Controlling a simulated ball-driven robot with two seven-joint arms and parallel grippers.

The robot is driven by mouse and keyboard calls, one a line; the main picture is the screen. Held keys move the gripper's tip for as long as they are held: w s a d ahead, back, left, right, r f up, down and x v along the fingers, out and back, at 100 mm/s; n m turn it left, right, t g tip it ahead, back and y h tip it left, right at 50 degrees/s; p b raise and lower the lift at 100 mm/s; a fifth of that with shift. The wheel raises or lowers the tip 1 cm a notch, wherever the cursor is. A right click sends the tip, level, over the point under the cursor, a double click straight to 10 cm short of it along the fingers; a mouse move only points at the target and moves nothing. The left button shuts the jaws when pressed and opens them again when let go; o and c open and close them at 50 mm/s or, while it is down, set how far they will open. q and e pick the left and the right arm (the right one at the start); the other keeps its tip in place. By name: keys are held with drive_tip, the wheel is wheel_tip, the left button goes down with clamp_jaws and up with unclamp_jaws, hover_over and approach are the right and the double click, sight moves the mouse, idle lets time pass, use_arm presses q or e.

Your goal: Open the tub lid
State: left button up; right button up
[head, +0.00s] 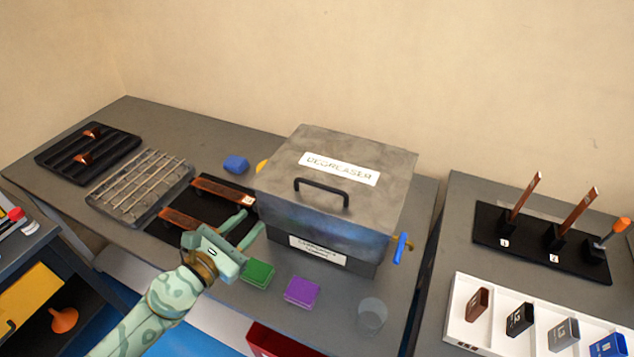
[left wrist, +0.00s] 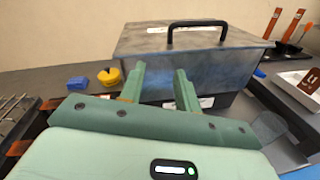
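The tub is a grey metal box labelled DEGREASER, and its lid (head: 345,157) is closed, with a black bar handle (head: 322,187) on top. In the left wrist view the handle (left wrist: 196,25) stands above the lid's front edge, ahead of and above my fingers. My left gripper (head: 249,224) is open and empty, in front of the tub's left front corner and lower than the lid. In the left wrist view its two green fingers (left wrist: 160,84) are spread apart with a gap between them. My right gripper is not in view.
A black mat (head: 158,232) with copper bars lies left of the tub, beside a wire rack (head: 119,205). Green (head: 257,273) and purple (head: 301,292) blocks and a clear cup (head: 372,312) sit in front. A blue-handled valve (head: 401,248) sticks out at the tub's right.

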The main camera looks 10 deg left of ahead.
sight(318, 187)
use_arm(q)
drive_tip(key=s+d+r+m+g+h, duration=0.1)
drive_tip(key=d+r+m+g+h, duration=0.3)
drive_tip(key=m, duration=1.2)
drive_tip(key=shift+m+y, duration=0.6)
drive_tip(key=shift+m, duration=0.1)
drive_tip(key=x, duration=0.5)
drive_tip(key=r+x, duration=0.1)
drive_tip(key=x, duration=0.4)
drive_tip(key=b+x, duration=0.1)
drive_tip(key=x, duration=0.4)
drive_tip(key=shift+w+d+r, duration=0.2)
drive_tip(key=shift+w+r, duration=0.05)
drive_tip(key=shift+w, duration=0.3)
clamp_jaws()
